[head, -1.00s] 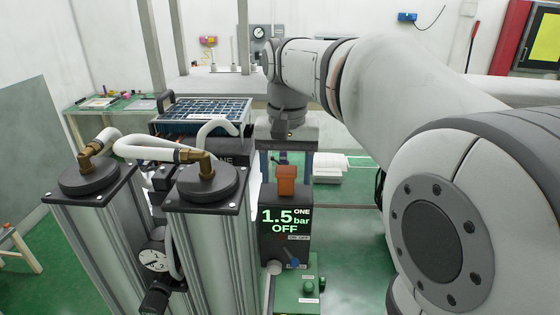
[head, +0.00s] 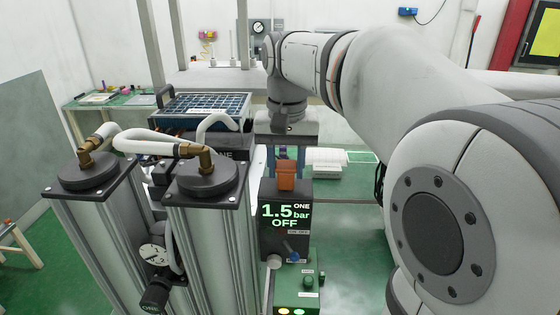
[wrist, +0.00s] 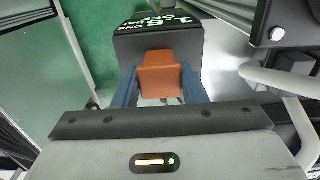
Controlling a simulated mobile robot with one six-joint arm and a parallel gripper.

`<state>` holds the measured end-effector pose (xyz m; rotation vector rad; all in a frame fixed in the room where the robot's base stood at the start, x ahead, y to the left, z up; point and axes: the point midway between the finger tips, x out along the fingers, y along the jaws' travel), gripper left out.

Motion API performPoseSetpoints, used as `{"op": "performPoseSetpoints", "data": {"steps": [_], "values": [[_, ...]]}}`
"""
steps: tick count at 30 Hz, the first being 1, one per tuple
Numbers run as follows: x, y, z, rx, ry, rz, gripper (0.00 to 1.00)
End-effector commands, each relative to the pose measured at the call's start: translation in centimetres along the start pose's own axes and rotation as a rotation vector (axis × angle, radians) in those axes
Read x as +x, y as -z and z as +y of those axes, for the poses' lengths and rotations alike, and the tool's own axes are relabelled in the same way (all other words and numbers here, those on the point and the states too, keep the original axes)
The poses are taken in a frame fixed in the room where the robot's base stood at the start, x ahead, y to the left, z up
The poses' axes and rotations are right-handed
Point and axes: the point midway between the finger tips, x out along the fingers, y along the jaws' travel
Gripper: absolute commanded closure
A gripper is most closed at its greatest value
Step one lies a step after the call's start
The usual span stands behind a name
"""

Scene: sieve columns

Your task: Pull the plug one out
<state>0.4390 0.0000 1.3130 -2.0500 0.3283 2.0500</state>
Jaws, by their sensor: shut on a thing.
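Plug one is an orange block (head: 287,176) at the top of the dark box marked ONE (head: 286,217), whose display reads 1.5 bar OFF. My gripper (head: 286,168) reaches down from above, with blue fingers on both sides of the plug. In the wrist view the plug (wrist: 160,76) sits between the two blue fingers (wrist: 160,86), which are shut on it. The box (wrist: 157,42) lies just beyond the plug there. I cannot tell whether the plug is fully seated in the box.
Two metal columns with black caps (head: 208,176) and a white hose (head: 145,147) stand close on the left. A blue-topped crate (head: 207,105) is behind them. A blue knob (head: 292,257) is on the front of the box. Green floor (head: 350,235) is open to the right.

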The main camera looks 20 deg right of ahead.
Motion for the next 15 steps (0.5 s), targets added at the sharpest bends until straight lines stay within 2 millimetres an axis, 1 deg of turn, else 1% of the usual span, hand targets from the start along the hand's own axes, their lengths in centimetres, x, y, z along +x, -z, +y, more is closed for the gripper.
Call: {"op": "performPoseSetpoints", "data": {"steps": [15], "values": [[-0.79, -0.02, -0.04, -0.001, 0.000, 0.001, 0.89]]}}
